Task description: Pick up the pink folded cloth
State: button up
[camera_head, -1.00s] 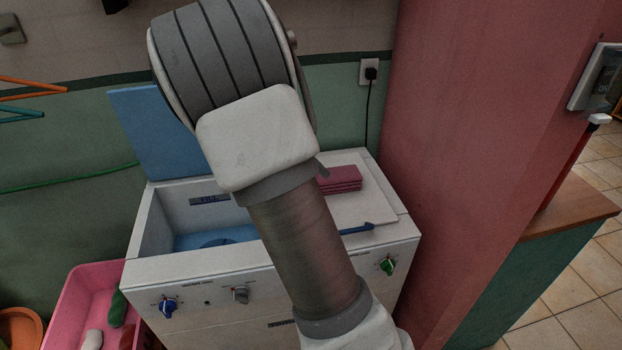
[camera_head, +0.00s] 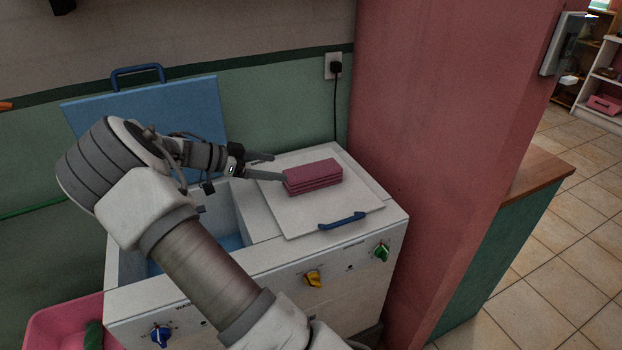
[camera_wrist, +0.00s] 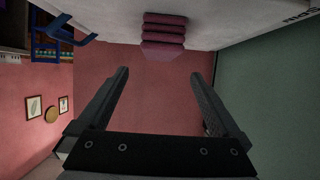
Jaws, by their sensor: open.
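The pink folded cloth (camera_head: 313,178) lies in a flat stack of layers on the closed white right lid of the white washing unit (camera_head: 345,258). It also shows in the wrist view (camera_wrist: 164,35), at the top centre ahead of the fingers. My gripper (camera_head: 270,167) is just left of the cloth, with its fingers pointing right toward it. In the wrist view the two fingers (camera_wrist: 162,95) are spread apart with nothing between them. Any contact between a finger and the cloth's left end cannot be told.
The blue left lid (camera_head: 150,105) stands open behind an open tub. A blue handle (camera_head: 342,221) lies along the right lid's front edge. A pink wall (camera_head: 430,130) rises close to the unit's right side. A pink bin (camera_head: 60,330) stands at the lower left.

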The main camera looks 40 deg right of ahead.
aim_at(304, 171)
jog(key=b+x, duration=0.1)
jog(key=x, duration=1.2)
jog(key=shift+d+b, duration=0.1)
jog(key=shift+b, duration=0.2)
jog(key=c, duration=1.3)
